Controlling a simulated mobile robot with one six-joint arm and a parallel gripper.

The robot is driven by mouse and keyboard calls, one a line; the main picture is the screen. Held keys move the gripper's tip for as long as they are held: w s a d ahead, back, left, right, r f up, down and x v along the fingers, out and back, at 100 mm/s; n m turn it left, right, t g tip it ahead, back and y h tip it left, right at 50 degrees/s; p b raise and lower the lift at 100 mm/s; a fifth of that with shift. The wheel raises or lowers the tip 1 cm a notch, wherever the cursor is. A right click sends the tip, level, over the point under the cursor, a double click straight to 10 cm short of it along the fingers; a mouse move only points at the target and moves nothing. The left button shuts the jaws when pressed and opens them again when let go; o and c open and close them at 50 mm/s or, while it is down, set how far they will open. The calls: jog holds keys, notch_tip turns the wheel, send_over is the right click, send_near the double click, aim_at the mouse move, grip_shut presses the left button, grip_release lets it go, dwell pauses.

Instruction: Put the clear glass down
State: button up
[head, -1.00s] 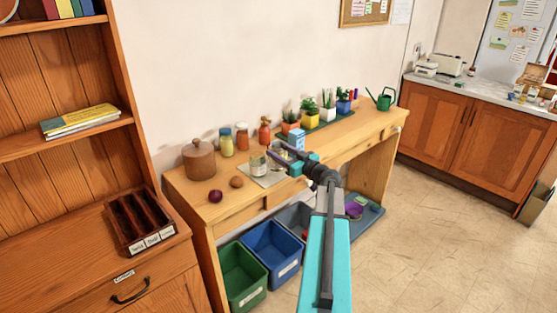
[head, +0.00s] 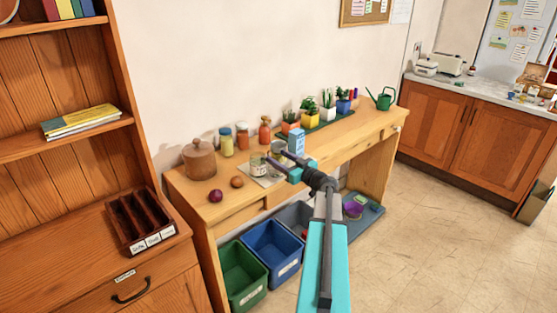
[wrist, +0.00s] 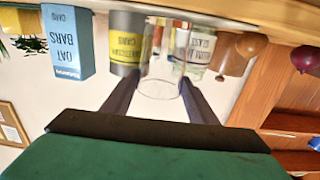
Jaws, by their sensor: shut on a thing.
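My gripper (head: 275,157) is shut on the clear glass (wrist: 160,88), which shows between the two fingers in the upside-down wrist view. Its round rim faces the camera; I cannot tell whether its base touches the table. In the head view my gripper is over the front part of the wooden table (head: 345,128), near a pale mat (head: 272,180). A labelled clear jar (head: 258,164) stands just left of the fingertips. It also shows in the wrist view (wrist: 197,50), beside a grey can with a yellow label (wrist: 126,45).
A blue oat bars box (head: 297,141) stands just behind my gripper. An onion (head: 215,196), a potato (head: 237,182) and a brown canister (head: 199,158) stand to the left. Potted plants line the back. Green (head: 236,259) and blue (head: 269,238) bins sit below.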

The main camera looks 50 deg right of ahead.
jog(key=shift+f, duration=0.1)
jog(key=o, duration=1.7)
jog(key=shift+s, duration=0.2)
jog(key=s, duration=0.4)
jog(key=s+b, duration=0.1)
jog(key=s, duration=0.2)
jog(key=s+a+b, duration=0.1)
jog(key=s, duration=0.3)
jog(key=shift+s, duration=0.3)
